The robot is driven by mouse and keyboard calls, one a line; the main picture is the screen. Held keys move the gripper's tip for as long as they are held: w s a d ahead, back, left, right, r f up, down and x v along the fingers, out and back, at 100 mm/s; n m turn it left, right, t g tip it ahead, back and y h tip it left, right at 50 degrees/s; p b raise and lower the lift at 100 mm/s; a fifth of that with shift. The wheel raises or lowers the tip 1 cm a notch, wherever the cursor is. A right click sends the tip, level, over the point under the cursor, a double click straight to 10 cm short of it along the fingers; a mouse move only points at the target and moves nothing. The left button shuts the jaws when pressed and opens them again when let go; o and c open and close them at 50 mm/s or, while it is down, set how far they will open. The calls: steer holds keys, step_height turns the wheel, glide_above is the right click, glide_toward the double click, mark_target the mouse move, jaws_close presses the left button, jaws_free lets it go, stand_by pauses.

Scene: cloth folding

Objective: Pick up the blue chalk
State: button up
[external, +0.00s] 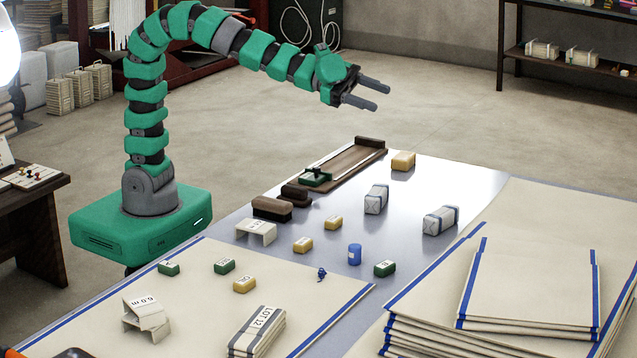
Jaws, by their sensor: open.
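A short blue cylinder (355,254), which looks like the blue chalk, stands upright on the bare grey table surface between small yellow and green blocks. My gripper (378,97) is open and empty. It is high in the air above the far side of the table, well away from the blue cylinder, with its fingers pointing right.
A green block (385,268) and a yellow block (303,244) sit close to the cylinder. Wrapped bundles (376,199) lie farther back. Stacked folded cloths (530,290) rise at the right. A white bracket (256,232) and a long wooden tool (345,166) stand at the left and back.

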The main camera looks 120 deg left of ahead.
step_height(320, 180, down, 11)
steer(key=d+m+g+h+p, duration=0.1)
steer(key=m+g+h+p, duration=0.1)
steer(key=h, duration=0.1)
steer(key=g+h+p, duration=0.2)
steer(key=g+h, duration=0.1)
steer(key=h, duration=0.2)
glide_toward(353, 245)
steer(key=shift+m, duration=0.4)
steer(key=b+x, duration=0.1)
steer(key=x, duration=0.1)
steer(key=b+x, duration=0.1)
steer(key=x, duration=0.1)
steer(key=shift+d+f, duration=0.1)
steer(key=shift+f, duration=0.35)
steer(key=shift+b+x, duration=1.35)
steer(key=shift+x, duration=1.85)
steer(key=shift+w+r, duration=0.15)
steer(key=shift+r, duration=0.1)
steer(key=c, duration=1.1)
steer(key=shift+o, duration=0.2)
